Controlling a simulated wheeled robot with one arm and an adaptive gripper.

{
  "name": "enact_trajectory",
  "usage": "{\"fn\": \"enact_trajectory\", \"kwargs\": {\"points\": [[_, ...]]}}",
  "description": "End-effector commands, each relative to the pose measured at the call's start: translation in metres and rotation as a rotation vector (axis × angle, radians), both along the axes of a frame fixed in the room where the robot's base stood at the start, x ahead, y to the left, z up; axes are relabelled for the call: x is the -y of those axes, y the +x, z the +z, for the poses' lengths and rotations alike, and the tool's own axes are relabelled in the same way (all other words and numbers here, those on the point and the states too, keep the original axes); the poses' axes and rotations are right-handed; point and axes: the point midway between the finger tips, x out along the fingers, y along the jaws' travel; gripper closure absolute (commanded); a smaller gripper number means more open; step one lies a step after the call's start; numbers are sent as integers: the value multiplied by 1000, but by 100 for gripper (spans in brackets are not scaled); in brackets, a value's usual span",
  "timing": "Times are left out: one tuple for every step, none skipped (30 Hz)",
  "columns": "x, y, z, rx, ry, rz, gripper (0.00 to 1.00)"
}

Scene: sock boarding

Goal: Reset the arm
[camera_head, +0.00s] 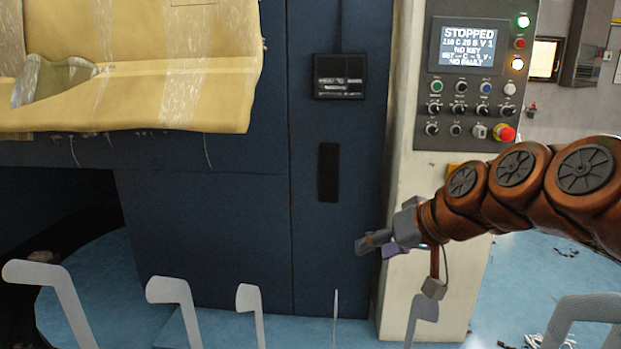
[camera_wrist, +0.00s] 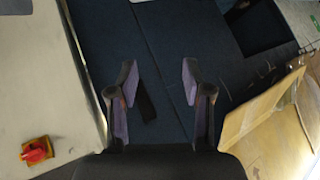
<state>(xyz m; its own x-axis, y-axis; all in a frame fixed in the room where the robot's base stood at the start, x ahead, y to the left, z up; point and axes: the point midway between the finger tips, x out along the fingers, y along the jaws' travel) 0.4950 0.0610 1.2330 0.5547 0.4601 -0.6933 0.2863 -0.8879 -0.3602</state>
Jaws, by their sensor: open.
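My gripper (camera_head: 374,244) is at the end of my orange-brown arm, which reaches in from the right. It hangs in front of the dark blue machine cabinet (camera_head: 225,235), left of the pale control column (camera_head: 405,285). In the wrist view my gripper (camera_wrist: 160,82) shows two dark fingers with purple pads. They stand apart with nothing between them. The blue cabinet panel lies beyond them, with a dark handle strip (camera_wrist: 146,102) seen in the gap.
A control panel (camera_head: 480,75) has a screen reading STOPPED and a red stop button (camera_head: 505,134). A yellowish wrapped ledge (camera_head: 130,95) juts out at upper left. Several grey foot-shaped forms (camera_head: 170,290) stand along the front. A black box (camera_head: 339,77) is on the cabinet.

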Motion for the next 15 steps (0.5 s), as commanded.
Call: {"fn": "enact_trajectory", "kwargs": {"points": [[-7,-23,-21,-60,-40,17,50],[-9,-36,-32,-97,-63,23,50],[-11,-55,-49,-151,-95,29,50],[-11,-70,-61,-192,-118,33,50],[-10,-83,-73,-231,-142,32,50],[-8,-102,-88,-283,-175,30,50],[-6,-118,-100,-325,-198,29,50],[-3,-133,-110,-366,-223,25,50],[2,-152,-123,-416,-255,14,50],[6,-167,-133,-456,-278,7,50],[11,-182,-143,-499,-302,-2,50],[19,-201,-154,-549,-332,-15,50],[23,-215,-161,-584,-351,-27,50],[28,-228,-167,-617,-370,-38,50],[35,-244,-175,-659,-395,-55,50]]}}
